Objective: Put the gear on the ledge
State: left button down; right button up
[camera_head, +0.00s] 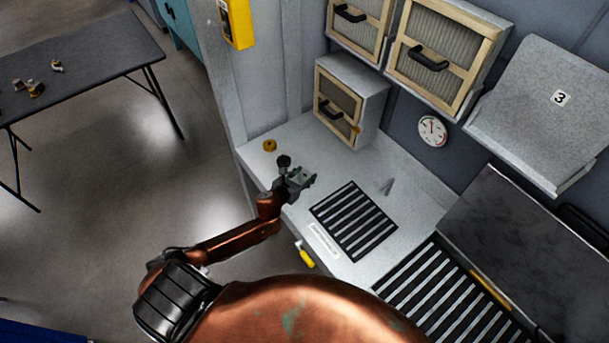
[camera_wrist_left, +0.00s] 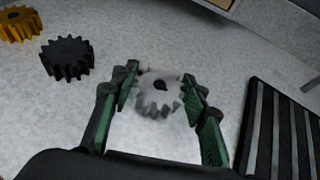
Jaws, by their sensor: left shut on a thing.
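A grey metal gear (camera_wrist_left: 158,92) sits between the green-padded fingers of my left gripper (camera_wrist_left: 161,78) in the left wrist view. My left gripper (camera_head: 298,181) is shut on this gear, low over the pale grey worktop (camera_head: 295,135). I cannot tell whether the gear touches the surface. A black gear (camera_wrist_left: 68,58) lies just to the left of the gripper and also shows in the head view (camera_head: 284,162). A yellow gear (camera_wrist_left: 20,23) lies farther off and also shows in the head view (camera_head: 269,145). I cannot tell which surface is the ledge. My right gripper is not in view.
A black slotted grille (camera_head: 353,220) lies on the worktop right of the gripper. A small drawer cabinet (camera_head: 350,98) stands at the back. A sloped grey panel marked 3 (camera_head: 540,115) is on the wall at right. A dark table (camera_head: 80,70) stands at far left.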

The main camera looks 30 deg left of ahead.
aim_at(304, 176)
pick_arm(q)
jog(key=shift+f, duration=0.25)
jog(key=c, duration=1.4)
grip_release()
jog(key=o, duration=0.5)
jog(key=shift+f, duration=0.1)
jog(key=shift+s, duration=0.1)
jog(key=shift+p+v, duration=0.6)
jog(key=shift+v, duration=0.35)
jog(key=shift+p+v, duration=1)
jog(key=shift+v, duration=0.6)
jog(key=shift+p+v, duration=0.45)
jog(key=shift+v, duration=0.5)
